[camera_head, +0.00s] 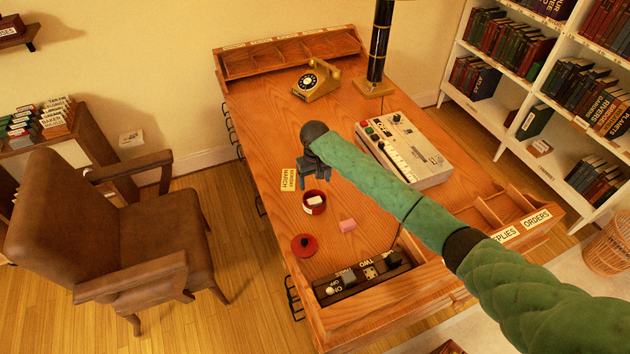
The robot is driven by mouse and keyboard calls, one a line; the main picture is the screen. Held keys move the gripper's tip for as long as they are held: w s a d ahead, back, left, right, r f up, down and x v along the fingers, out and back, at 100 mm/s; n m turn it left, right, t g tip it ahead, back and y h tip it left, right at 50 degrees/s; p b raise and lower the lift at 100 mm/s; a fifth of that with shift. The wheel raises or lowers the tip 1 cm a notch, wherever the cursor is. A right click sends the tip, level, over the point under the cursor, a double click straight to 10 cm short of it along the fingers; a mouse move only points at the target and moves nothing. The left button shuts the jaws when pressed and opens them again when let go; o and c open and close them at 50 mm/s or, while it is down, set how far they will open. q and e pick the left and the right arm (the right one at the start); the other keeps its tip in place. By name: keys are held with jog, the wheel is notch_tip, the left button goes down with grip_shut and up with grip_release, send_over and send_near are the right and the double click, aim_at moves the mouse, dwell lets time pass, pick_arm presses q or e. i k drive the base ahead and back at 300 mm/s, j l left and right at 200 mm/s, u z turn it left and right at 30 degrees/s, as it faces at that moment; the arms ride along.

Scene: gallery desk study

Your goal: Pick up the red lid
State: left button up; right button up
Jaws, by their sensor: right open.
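The red lid (304,245) lies on the wooden desk (285,120) near its left edge, with a small dark knob on top. A red round container (314,202) stands just behind it, open, with something pale inside. My right gripper (314,178) is at the end of the green-sleeved arm that reaches in from the lower right. It is open and over the desk behind the container, apart from the lid. My left gripper is not in view.
A pink block (347,225) lies right of the lid. A yellow calendar card (288,180) lies left of my gripper. A dark switch tray (362,277) is at the front. A grey machine (405,150), gold telephone (317,80) and lamp (375,85) stand farther back.

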aim_at(304, 246)
jog(key=k+j, duration=0.3)
jog(key=k, duration=0.15)
jog(key=k+j, duration=0.3)
jog(key=k, duration=0.2)
jog(key=k+j, duration=0.3)
jog(key=k, duration=0.15)
